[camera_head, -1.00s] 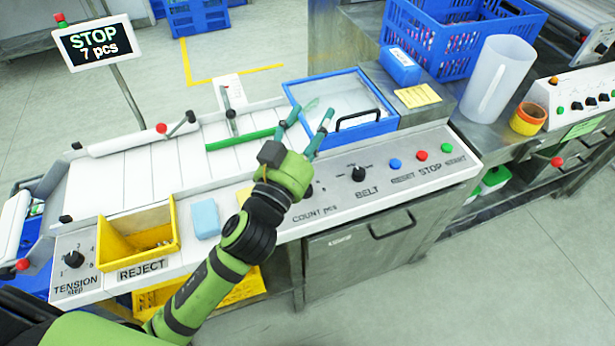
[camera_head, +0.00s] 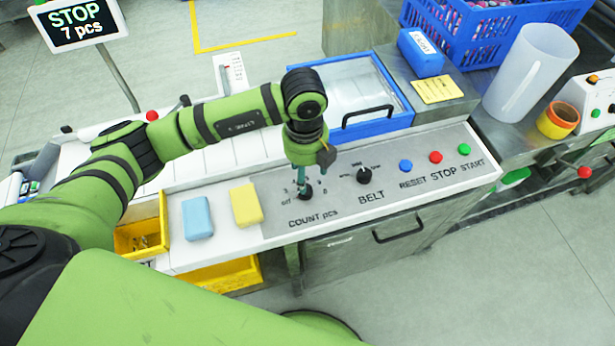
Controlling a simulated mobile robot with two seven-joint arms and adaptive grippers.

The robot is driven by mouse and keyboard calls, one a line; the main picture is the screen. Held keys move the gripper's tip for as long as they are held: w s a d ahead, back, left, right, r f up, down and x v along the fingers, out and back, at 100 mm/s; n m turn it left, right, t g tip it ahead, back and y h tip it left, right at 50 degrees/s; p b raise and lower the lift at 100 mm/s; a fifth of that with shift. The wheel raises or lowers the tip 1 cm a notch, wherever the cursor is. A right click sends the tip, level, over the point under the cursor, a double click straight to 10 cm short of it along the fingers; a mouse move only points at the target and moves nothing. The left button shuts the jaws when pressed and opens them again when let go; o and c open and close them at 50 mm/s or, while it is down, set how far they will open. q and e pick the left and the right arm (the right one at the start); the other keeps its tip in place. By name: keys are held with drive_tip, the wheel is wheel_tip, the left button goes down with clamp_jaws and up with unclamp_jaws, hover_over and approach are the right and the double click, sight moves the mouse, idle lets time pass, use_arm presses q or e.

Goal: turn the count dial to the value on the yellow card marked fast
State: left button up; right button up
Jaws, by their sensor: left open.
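The count dial (camera_head: 305,193) is a small black knob on the grey panel above the label COUNT pcs. The dial's pointer is hidden. The yellow card (camera_head: 437,89) lies on the metal top at the back right; its writing is too small to read. My right gripper is out of view.
The display (camera_head: 82,24) reads STOP 7 pcs. The belt knob (camera_head: 364,176) and the blue (camera_head: 405,166), red (camera_head: 435,157) and green (camera_head: 464,149) buttons lie right of the dial. A yellow block (camera_head: 246,204) and blue block (camera_head: 198,218) lie left. A blue-framed lid (camera_head: 403,96) stands behind.

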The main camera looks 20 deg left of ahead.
use_arm(q)
drive_tip(key=shift+a+f, duration=0.3)
wheel_tip(320, 180, down, 6)
drive_tip(key=shift+s+d+r+p, duration=0.1)
drive_tip(key=shift+r+p, duration=0.1)
drive_tip(key=shift+p, duration=0.8)
drive_tip(key=shift+f, duration=0.35)
drive_tip(key=c, duration=1.1)
